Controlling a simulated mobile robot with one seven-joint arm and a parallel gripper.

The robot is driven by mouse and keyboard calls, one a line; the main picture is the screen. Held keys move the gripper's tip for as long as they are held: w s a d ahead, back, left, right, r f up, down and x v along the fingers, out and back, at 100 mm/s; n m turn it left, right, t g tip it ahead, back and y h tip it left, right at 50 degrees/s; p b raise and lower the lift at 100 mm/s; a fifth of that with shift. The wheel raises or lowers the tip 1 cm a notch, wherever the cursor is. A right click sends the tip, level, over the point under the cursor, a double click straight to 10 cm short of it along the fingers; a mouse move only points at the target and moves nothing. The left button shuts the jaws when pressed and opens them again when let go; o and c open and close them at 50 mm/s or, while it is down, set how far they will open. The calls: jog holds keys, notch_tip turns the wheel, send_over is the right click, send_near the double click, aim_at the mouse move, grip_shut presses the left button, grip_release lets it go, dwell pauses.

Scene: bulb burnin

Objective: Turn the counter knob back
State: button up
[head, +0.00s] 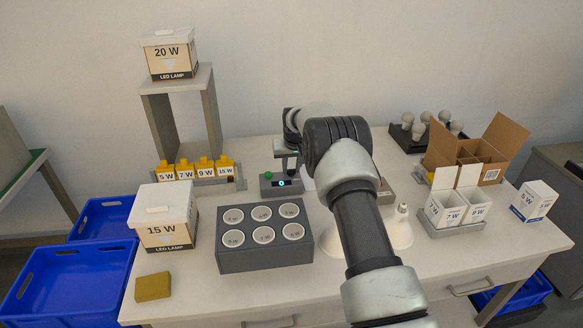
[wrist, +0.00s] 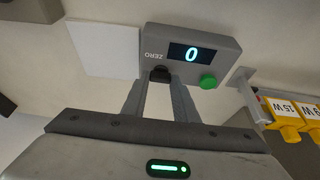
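The counter is a grey box (wrist: 205,45) with a lit display reading 0, a round green button (wrist: 208,81) and a black knob (wrist: 160,73) beside the word ZERO. In the head view the counter (head: 285,187) stands at the middle back of the table, partly covered by my arm. My gripper (wrist: 158,84) is open, with a clear gap between its two fingers. Its fingertips are close to the knob, which shows between them; I cannot tell whether they touch it. In the head view the knob is hidden.
A grey block with several round holes (head: 265,259) stands in front of the counter. Yellow-capped holders (head: 200,168) stand left of it. A 15 W box (head: 164,240), a white cone (head: 401,233) and lamp boxes (head: 447,208) are also on the table.

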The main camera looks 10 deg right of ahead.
jog(key=c, duration=0.3)
jog(key=shift+c, duration=0.2)
jog(key=shift+n, duration=0.3)
jog(key=n+y+b, duration=0.1)
jog(key=n, duration=0.1)
jog(key=shift+d+f+n+b, duration=0.1)
jog(key=shift+d+n+b, duration=0.05)
jog(key=shift+n+b, duration=0.2)
jog(key=n+y, duration=0.1)
jog(key=n, duration=0.1)
jog(key=n+g+y, duration=0.1)
jog(key=n, duration=0.2)
jog(key=shift+w+d+n, duration=0.1)
jog(key=shift+w+n, duration=0.05)
jog(key=shift+n, duration=0.1)
jog(key=o, duration=1.1)
jog(key=shift+c, duration=0.2)
